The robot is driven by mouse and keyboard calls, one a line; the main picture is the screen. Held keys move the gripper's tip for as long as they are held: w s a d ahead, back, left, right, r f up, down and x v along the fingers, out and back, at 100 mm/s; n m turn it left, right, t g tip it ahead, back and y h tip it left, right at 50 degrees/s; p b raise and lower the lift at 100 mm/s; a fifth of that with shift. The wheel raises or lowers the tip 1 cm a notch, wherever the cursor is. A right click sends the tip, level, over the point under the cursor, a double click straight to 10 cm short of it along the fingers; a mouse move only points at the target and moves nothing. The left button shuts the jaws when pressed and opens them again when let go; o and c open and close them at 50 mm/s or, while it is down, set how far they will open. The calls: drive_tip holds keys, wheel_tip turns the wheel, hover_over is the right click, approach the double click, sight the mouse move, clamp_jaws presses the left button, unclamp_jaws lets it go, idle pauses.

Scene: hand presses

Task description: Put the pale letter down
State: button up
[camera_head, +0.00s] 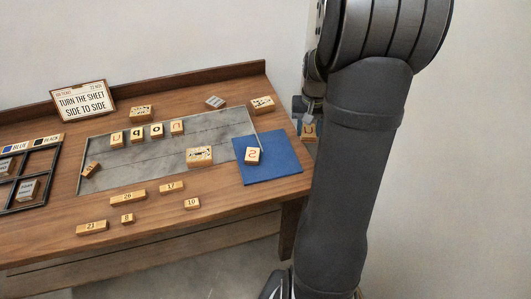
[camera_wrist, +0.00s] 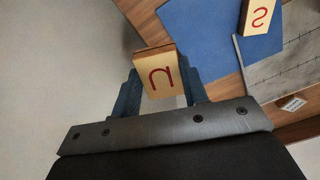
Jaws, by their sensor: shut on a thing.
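My gripper (camera_wrist: 163,88) is shut on a pale wooden block (camera_wrist: 158,73) with a dark red letter like a U or an n on its face. In the head view the held block (camera_head: 309,133) shows just right of the table's right end, beside my arm. A second pale block (camera_head: 253,155) with a red S-like letter lies on the blue mat (camera_head: 285,168); it also shows in the wrist view (camera_wrist: 259,17). Several blocks with dark letters, such as one marked q (camera_head: 137,134), stand in a row on the grey metal plate (camera_head: 130,170).
Another block (camera_head: 200,156) lies on the plate near the mat. Numbered wooden pieces (camera_head: 128,198) lie along the front of the table (camera_head: 230,200). A sign (camera_head: 82,101) stands at the back left, a divided tray (camera_head: 38,160) at far left. Most of the mat is bare.

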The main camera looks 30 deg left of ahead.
drive_tip(key=s+d, duration=0.4)
hover_over(277, 161)
drive_tip(key=shift+m, duration=0.4)
wheel_tip(277, 161, down, 8)
drive_tip(key=shift+w+r, duration=0.15)
drive_tip(key=shift+r, duration=0.1)
drive_tip(key=shift+f, duration=2)
drive_tip(key=shift+f, duration=0.1)
drive_tip(key=o, duration=1)
drive_tip(key=shift+c, duration=0.2)
wheel_tip(277, 161, up, 12)
